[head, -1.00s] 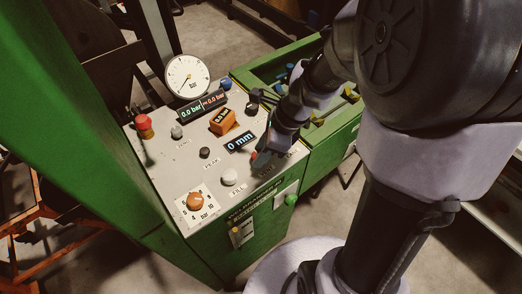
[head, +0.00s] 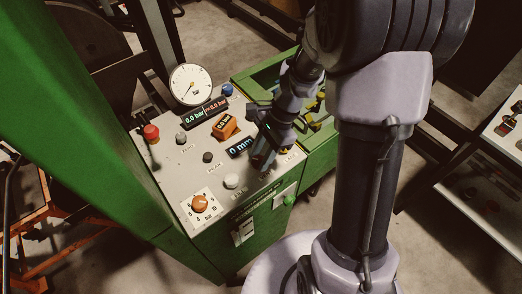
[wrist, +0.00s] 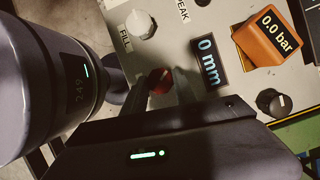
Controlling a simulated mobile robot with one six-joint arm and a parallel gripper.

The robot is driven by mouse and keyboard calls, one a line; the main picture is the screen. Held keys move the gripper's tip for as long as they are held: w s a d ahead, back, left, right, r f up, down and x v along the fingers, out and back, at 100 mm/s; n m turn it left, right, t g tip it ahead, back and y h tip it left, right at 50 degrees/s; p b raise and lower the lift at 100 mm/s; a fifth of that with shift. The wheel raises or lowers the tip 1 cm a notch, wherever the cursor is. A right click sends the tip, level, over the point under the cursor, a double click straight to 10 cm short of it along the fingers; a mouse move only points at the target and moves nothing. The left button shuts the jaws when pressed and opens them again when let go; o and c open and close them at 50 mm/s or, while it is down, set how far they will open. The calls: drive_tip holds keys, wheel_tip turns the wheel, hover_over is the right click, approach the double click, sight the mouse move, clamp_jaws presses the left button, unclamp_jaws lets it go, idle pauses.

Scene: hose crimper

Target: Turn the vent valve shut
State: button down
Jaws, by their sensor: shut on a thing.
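The vent valve seems to be the small red knob (wrist: 160,80) on the grey control panel (wrist: 165,35); its own label is not readable here. In the wrist view it sits between the two dark fingers of my gripper (wrist: 158,90), which is shut on it. In the head view my gripper (head: 260,160) reaches down to the panel's right front edge, beside the blue "0 mm" display (head: 240,147), and hides the knob. How far the knob is turned cannot be told.
A white knob labelled FILL (wrist: 141,24) stands close by the fingers. An orange 0.0 bar box (wrist: 267,38) and a black knob (wrist: 273,102) are to the right. A red mushroom button (head: 151,132), a round gauge (head: 190,84) and an orange dial (head: 200,203) are also on the panel.

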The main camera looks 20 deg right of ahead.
drive_tip(key=n+g+p, duration=0.1)
drive_tip(key=n+p, duration=0.1)
drive_tip(key=n+g+h+p, duration=0.1)
drive_tip(key=n+p, duration=0.1)
drive_tip(key=n, duration=0.1)
drive_tip(key=shift+w+a+r+n, duration=0.1)
drive_tip(key=shift+r+n, duration=0.05)
drive_tip(key=shift+n, duration=0.15)
drive_tip(key=n+g+h+p, duration=0.1)
drive_tip(key=n+p, duration=0.2)
drive_tip(key=n, duration=0.1)
drive_tip(key=shift+w+a+n, duration=0.1)
drive_tip(key=shift+n, duration=0.3)
drive_tip(key=shift+h, duration=0.3)
drive_tip(key=shift+f, duration=0.2)
drive_tip(key=c, duration=1)
unclamp_jaws()
drive_tip(key=p+v, duration=0.5)
drive_tip(key=v, duration=1.2)
drive_tip(key=shift+w+r, duration=0.2)
drive_tip(key=shift+w, duration=0.05)
